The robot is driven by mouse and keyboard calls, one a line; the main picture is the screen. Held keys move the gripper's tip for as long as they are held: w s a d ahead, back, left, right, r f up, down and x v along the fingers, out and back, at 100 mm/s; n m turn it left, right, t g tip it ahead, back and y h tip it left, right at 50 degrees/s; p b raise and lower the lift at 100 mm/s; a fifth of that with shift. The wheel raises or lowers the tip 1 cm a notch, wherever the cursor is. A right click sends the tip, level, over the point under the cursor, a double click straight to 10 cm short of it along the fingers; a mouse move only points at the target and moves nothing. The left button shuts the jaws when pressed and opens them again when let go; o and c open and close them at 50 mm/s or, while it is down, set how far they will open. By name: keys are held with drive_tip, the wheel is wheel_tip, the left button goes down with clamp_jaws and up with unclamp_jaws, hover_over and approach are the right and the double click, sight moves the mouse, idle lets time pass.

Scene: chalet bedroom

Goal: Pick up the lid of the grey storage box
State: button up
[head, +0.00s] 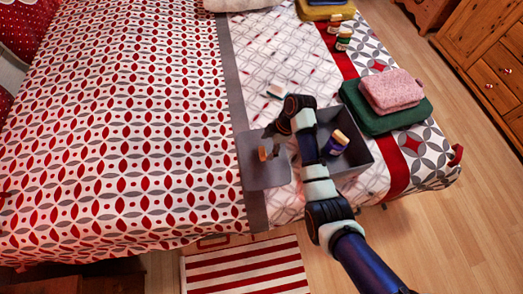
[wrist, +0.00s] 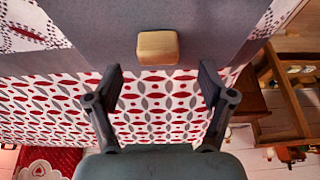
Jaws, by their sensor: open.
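The lid (head: 262,174) of the grey storage box is a flat grey panel lying on the bed to the left of the open box (head: 364,150). Its wooden knob (wrist: 157,47) shows clearly in the wrist view, just beyond my fingertips. My gripper (wrist: 162,68) is open and empty, with one finger on each side of the knob's line and a gap to the knob. The box holds a dark jar with a light cap (head: 338,142).
A pink folded cloth (head: 391,90) lies on a green one (head: 386,118) right of the box. Small jars (head: 343,41) stand farther back. A small pale item (head: 277,92) lies behind the lid. The patterned bed at left is clear.

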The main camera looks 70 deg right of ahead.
sight(263, 151)
drive_tip(key=b+x, duration=0.1)
drive_tip(key=x, duration=0.4)
drive_tip(key=shift+b, duration=0.35)
drive_tip(key=shift+d, duration=0.1)
drive_tip(key=c, duration=1.3)
